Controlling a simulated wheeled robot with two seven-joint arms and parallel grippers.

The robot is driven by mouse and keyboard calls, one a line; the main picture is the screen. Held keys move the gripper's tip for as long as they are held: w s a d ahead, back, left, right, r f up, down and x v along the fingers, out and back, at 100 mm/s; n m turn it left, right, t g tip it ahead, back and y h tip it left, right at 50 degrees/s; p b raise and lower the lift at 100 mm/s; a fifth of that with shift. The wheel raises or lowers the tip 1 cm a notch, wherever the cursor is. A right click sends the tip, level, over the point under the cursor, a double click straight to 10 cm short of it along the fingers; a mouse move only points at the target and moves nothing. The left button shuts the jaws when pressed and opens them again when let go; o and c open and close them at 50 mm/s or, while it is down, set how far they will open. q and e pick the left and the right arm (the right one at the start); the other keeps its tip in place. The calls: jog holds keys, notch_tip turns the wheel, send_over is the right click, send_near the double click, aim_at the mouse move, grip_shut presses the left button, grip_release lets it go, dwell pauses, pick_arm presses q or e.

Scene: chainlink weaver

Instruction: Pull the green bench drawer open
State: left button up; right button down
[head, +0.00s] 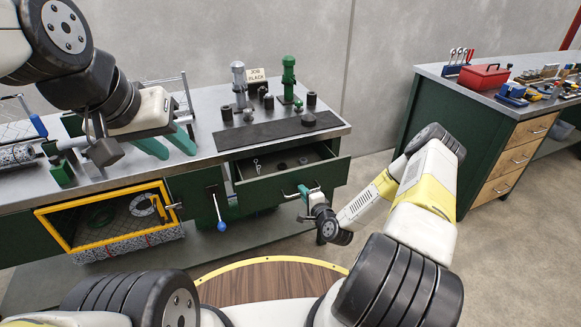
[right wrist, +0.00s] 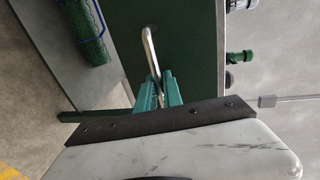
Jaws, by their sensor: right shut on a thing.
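The green bench drawer (head: 294,180) stands pulled out from the bench in the head view, with its inside showing and a few small dark and metal parts in it. Its front carries a metal bar handle (right wrist: 149,48). My right gripper (head: 306,193) is at the drawer front, with its teal fingers shut on the handle in the right wrist view (right wrist: 158,88). My left gripper (head: 165,145) has teal fingers spread apart above the left part of the bench top, with nothing seen between them.
The bench top (head: 206,145) holds a dark mat, grey and green posts and a small sign. A yellow-framed mesh door (head: 108,215) and a blue-knobbed lever (head: 221,225) are left of the drawer. Another green bench (head: 480,130) with wooden drawers stands at right.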

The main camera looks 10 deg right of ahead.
jog(key=f+v, duration=0.2)
jog(key=v, duration=1)
jog(key=shift+s+f, duration=0.3)
jog(key=shift+f, duration=0.05)
jog(key=shift+d, duration=0.15)
jog(key=c, duration=1.5)
grip_release()
jog(key=shift+s, duration=0.1)
jog(key=v, duration=0.7)
jog(key=shift+s, duration=0.3)
jog(key=shift+d, duration=0.1)
